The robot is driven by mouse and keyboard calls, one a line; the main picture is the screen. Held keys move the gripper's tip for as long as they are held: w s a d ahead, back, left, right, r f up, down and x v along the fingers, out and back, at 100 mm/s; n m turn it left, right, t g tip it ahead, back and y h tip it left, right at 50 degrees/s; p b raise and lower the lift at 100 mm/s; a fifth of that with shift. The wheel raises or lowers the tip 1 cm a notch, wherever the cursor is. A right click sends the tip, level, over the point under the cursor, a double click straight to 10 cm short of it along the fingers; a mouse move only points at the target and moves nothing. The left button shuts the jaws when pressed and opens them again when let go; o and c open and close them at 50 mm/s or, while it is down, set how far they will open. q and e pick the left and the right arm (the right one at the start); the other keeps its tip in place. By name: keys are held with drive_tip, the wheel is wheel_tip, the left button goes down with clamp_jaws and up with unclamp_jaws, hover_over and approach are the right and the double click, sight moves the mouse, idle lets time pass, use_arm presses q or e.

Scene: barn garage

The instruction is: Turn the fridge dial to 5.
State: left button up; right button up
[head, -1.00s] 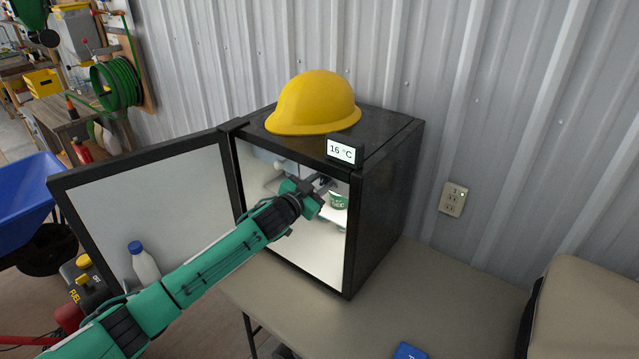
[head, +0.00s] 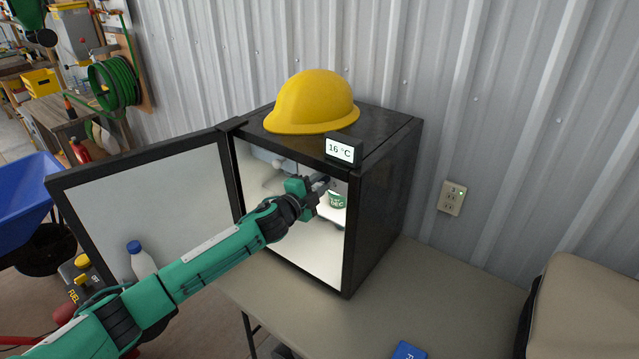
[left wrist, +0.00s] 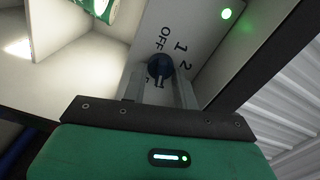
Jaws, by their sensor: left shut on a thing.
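The black fridge (head: 388,200) stands on the table with its door (head: 150,190) open to the left. My left gripper (head: 322,183) reaches inside, near the top of the compartment. In the left wrist view its fingers (left wrist: 159,85) are shut on the dark blue dial (left wrist: 160,66), one on each side. OFF, 1 and 2 show on the plate around the dial. Another mark below it is partly hidden, and I cannot tell which number the dial points to. The display (head: 341,149) reads 16 °C. My right gripper is not in view.
A yellow hard hat (head: 312,102) sits on the fridge. A green-labelled tub (head: 338,200) stands inside, close to my gripper. A white bottle with a blue cap (head: 141,262) is at the open door.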

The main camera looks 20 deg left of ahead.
use_arm(q)
drive_tip(key=shift+f+m, duration=0.15)
drive_tip(key=shift+m, duration=1.7)
drive_tip(key=shift+f+m, duration=0.1)
drive_tip(key=shift+m, duration=1.75)
drive_tip(key=o, duration=1)
drive_tip(key=shift+c, duration=0.2)
drive_tip(key=shift+s, duration=0.1)
drive_tip(key=b+v, duration=0.3)
drive_tip(key=v, duration=1)
drive_tip(key=shift+s+b, duration=0.3)
drive_tip(key=shift+b, duration=0.05)
